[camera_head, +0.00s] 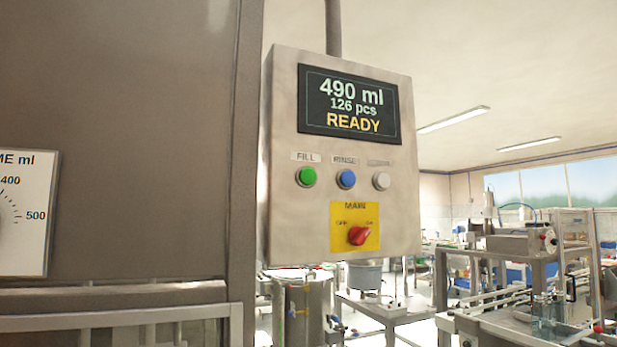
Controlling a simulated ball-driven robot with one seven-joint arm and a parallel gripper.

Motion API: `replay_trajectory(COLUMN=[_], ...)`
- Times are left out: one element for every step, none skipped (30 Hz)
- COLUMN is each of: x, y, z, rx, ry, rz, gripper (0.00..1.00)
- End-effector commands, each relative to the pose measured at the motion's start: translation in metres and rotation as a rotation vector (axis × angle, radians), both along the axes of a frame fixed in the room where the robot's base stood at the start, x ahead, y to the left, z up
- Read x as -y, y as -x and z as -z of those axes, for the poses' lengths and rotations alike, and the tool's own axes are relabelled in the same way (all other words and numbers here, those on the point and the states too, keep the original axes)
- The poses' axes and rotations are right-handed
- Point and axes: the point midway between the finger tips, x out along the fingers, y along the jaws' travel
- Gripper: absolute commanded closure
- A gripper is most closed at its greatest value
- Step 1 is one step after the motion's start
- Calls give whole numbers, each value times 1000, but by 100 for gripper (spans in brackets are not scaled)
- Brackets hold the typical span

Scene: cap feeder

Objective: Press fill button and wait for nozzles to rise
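A grey metal control box (292,220) hangs in the middle of the head view. Its green fill button (306,177) sits at the left of a row, under a label reading FILL. The display (349,104) above reads 490 ml, 126 pcs and READY. A blue button (346,178) labelled RINSE and a pale grey button (381,181) are to the right of the green one. A red rotary switch (358,236) on a yellow plate is below. The nozzles cannot be made out in this view. My gripper does not show.
A large brown-grey machine panel (120,130) fills the left side, with a volume dial plate (25,215) at its edge. A steel tank (302,308) stands below the box. Benches with equipment (520,245) crowd the lower right.

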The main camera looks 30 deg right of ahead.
Motion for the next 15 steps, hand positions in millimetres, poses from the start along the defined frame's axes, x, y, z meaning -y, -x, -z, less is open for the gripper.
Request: replay_trajectory(x=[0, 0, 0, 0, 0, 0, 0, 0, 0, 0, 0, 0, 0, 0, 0], y=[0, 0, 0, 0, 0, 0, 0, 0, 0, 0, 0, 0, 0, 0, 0], z=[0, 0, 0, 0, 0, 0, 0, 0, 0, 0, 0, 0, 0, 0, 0], rx=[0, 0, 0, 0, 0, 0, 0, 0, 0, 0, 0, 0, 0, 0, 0], ry=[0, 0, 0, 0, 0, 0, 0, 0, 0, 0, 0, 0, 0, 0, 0], rz=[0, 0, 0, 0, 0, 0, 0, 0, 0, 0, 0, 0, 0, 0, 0], gripper=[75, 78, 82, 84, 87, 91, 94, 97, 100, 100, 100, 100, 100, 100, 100])
